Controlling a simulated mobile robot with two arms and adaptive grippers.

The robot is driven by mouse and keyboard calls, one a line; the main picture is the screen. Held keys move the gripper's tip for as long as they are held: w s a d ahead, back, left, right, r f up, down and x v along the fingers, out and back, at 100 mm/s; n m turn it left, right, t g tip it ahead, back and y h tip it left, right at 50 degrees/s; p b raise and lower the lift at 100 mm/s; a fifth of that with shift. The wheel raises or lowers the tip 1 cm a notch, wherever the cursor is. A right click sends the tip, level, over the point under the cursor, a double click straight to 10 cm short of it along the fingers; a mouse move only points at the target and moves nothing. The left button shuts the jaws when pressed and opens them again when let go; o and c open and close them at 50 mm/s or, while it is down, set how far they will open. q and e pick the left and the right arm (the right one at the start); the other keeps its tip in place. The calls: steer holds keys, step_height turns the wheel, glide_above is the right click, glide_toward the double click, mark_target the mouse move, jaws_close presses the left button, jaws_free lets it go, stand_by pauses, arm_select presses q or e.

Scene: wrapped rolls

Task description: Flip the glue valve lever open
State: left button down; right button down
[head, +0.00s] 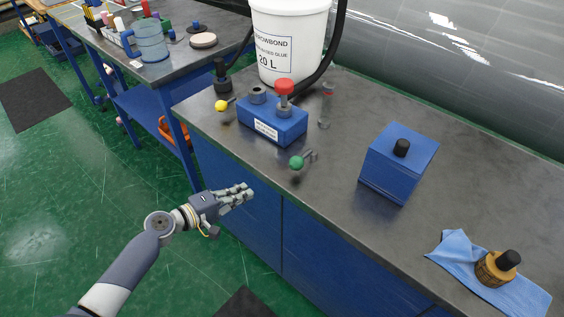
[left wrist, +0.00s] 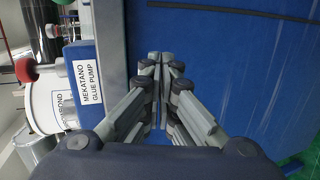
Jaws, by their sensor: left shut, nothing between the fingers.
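A lever with a yellow ball knob (head: 221,105) is at the pump's left, and a red knob (head: 284,87) tops the pump. I cannot tell which is the glue valve lever. My left gripper (head: 248,190) is shut and empty, in front of the bench, below and left of the green knob and apart from it. The left wrist view shows its closed fingers (left wrist: 158,57) and the pump's label (left wrist: 90,85). My right gripper is not in view.
A white glue bucket (head: 289,40) with a black hose stands behind the pump. Open green floor (head: 60,200) is at the left.

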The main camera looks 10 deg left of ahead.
mark_target(283, 167)
arm_select(q)
steer(key=d+r+h+b, duration=0.1)
steer(key=d+r+h, duration=0.2)
steer(key=r, duration=0.7)
steer(key=shift+t, duration=0.3)
steer(key=p+x, duration=0.2)
steer(key=x, duration=0.6)
steer(key=shift+w+d+r, duration=0.15)
steer(key=shift+w+d, duration=0.55)
steer(key=shift+d, duration=0.05)
steer(key=shift+s+d+n+t+p, duration=0.15)
steer(key=shift+s+n+t+p, duration=0.1)
steer(key=shift+n+t+p, duration=0.25)
